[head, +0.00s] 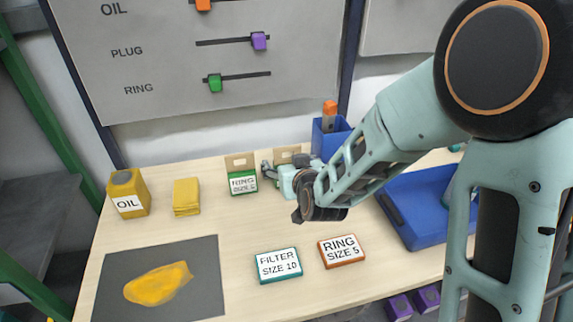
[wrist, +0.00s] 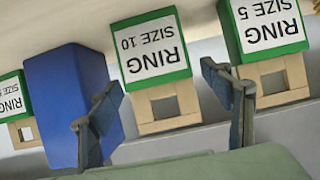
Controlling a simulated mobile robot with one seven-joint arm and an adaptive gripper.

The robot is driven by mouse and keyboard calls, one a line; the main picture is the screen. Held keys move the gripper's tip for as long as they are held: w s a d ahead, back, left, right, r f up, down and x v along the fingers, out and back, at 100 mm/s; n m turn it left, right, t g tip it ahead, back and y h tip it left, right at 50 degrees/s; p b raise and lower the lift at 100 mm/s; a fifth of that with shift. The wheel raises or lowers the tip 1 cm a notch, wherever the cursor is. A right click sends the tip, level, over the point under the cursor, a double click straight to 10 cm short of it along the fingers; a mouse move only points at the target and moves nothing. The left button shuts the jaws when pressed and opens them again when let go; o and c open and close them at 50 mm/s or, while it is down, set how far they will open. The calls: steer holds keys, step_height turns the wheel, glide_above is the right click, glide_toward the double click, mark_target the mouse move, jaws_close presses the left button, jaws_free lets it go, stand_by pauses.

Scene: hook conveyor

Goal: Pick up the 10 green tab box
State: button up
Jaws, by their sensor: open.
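In the wrist view the green RING SIZE 10 box (wrist: 153,55) appears upside down, with a tan tab (wrist: 166,104) that has a square hole. The tab lies between the two fingers of my gripper (wrist: 160,85), which is open and empty. I cannot tell whether a finger touches it. In the head view my gripper (head: 283,165) is at the back of the table and hides most of this box; only its tan tab (head: 285,154) shows. A second green box, RING SIZE 5 (head: 243,183), stands just to the left; it also shows in the wrist view (wrist: 265,28).
FILTER SIZE 10 (head: 278,265) and orange-edged RING SIZE 5 (head: 342,251) boxes lie in front. A blue tray (head: 408,222) is right; an OIL box (head: 128,192) is left.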

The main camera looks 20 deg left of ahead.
steer(key=shift+w+a+f, duration=0.1)
steer(key=shift+w, duration=0.05)
steer(key=c, duration=1.2)
steer(key=shift+r, duration=0.2)
steer(key=shift+c, duration=0.2)
